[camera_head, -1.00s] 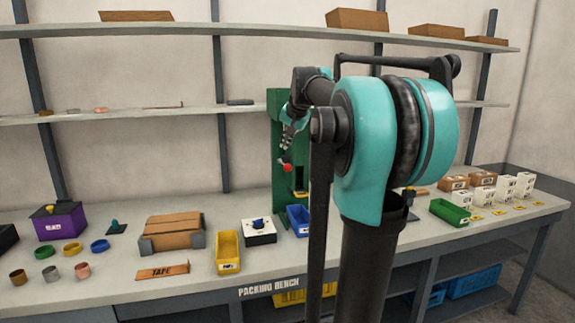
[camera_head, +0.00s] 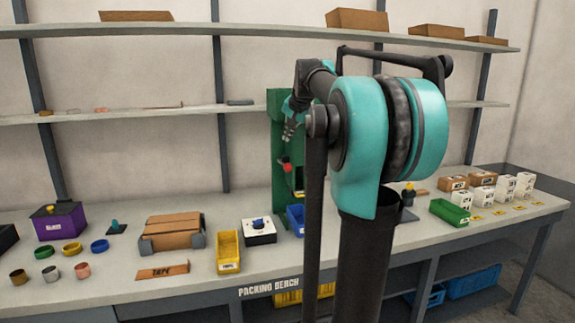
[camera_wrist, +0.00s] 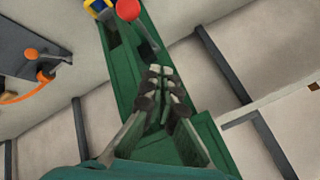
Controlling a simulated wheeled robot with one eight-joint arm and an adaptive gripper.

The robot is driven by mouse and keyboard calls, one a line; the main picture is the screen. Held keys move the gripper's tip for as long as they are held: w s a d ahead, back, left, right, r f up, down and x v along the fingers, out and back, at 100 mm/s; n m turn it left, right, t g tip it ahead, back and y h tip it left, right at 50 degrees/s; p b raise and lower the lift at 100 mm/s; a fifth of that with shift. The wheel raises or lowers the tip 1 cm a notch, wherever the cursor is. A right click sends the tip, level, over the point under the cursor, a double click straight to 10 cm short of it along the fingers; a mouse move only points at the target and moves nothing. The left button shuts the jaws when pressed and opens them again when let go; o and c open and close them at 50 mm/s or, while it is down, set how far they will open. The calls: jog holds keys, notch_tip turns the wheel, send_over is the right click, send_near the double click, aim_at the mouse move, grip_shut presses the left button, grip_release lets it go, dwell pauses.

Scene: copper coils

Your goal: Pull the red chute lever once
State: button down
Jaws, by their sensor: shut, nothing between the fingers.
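The green chute tower (camera_head: 281,105) stands on the bench, partly hidden behind my arm. Its red lever knob (camera_head: 286,168) sits on the tower's front in the head view. In the wrist view the red knob (camera_wrist: 128,10) is at the top, on a dark rod leading back to the green tower (camera_wrist: 185,150). My gripper (camera_head: 288,136) is above the knob in the head view, apart from it. In the wrist view my gripper (camera_wrist: 161,72) has its fingers together, with nothing between them, and a visible gap to the knob.
A blue bin (camera_head: 296,219) stands at the tower's foot. A white box with a blue button (camera_head: 259,231) and a yellow bin (camera_head: 228,252) are to its left. A shelf (camera_head: 130,116) runs along the wall behind. My arm hides the bench right of the tower.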

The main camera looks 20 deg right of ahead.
aim_at(289, 165)
jog(key=shift+s+f, duration=0.2)
jog(key=shift+f, duration=1.45)
jog(key=shift+s+f, duration=0.15)
jog(key=shift+f, duration=1.45)
jog(key=shift+f, duration=0.1)
jog(key=shift+f, duration=0.3)
jog(key=shift+s+f, duration=0.15)
jog(key=shift+f, duration=0.95)
jog(key=shift+s+f, duration=0.1)
jog(key=shift+f, duration=0.95)
dwell(1.1)
dwell(0.4)
jog(key=shift+w+r, duration=0.15)
jog(key=shift+r, duration=1.15)
jog(key=shift+w+r, duration=0.1)
jog(key=shift+r, duration=1.2)
